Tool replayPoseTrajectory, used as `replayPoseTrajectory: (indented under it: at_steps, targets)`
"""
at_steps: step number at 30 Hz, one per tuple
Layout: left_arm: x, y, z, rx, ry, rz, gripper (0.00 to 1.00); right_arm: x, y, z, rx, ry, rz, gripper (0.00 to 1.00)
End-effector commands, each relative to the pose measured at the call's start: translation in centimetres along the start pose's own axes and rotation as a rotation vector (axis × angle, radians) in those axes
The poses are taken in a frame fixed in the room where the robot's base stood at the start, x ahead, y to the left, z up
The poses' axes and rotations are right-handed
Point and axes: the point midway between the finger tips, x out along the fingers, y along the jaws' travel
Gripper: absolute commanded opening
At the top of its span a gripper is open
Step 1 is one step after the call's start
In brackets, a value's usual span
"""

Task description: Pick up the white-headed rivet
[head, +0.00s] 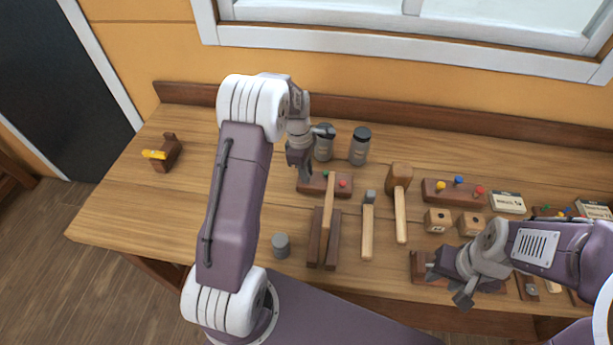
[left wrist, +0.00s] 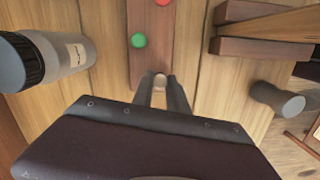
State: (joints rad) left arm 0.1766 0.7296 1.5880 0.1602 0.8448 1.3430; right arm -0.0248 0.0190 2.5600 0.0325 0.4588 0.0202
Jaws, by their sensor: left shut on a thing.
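The white-headed rivet (left wrist: 160,81) shows as a pale round head between my left fingertips in the left wrist view. My left gripper (head: 304,178) is shut on it, at the left end of a brown wooden block (head: 316,189). The wrist view also shows my left gripper (left wrist: 161,84) at the near end of this block. Whether the rivet still sits in the block I cannot tell. A green-headed rivet (left wrist: 138,40) and a red-headed one (head: 343,183) stand in the same block. My right gripper (head: 448,286) is open and empty over the bench's front right.
Two grey jars with dark lids (head: 360,146) stand behind the block. A grey cylinder (head: 281,246) stands near the front edge. The bench's left part is mostly clear.

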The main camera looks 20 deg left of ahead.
Motion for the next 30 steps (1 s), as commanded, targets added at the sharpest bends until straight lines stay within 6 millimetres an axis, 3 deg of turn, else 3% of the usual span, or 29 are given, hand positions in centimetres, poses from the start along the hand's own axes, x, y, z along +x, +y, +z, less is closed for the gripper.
replayPoseTrajectory:
  at_steps: [3, 12, 18, 24, 30]
  targets:
    - [-2.5, 0.1, 0.3, 0.000, 0.000, 0.006, 0.00, 0.1, 0.0, 0.0, 0.000, 0.000, 0.000, 0.36]
    - [-5.5, -1.8, 7.3, 0.004, -0.001, 0.003, 0.00, 0.7, 0.0, 0.1, 0.000, 0.000, 0.000, 0.36]
    - [-7.1, -2.6, 10.6, 0.002, -0.001, 0.002, 0.00, 0.8, 0.0, 0.1, 0.000, 0.000, 0.000, 0.36]
    - [-7.8, -3.0, 12.1, 0.000, 0.000, 0.001, 0.00, 0.8, 0.0, 0.1, 0.000, 0.000, 0.000, 0.36]
    - [-8.0, -3.1, 12.3, 0.000, 0.000, 0.000, 0.00, 0.8, 0.0, 0.1, 0.000, 0.000, 0.000, 0.36]
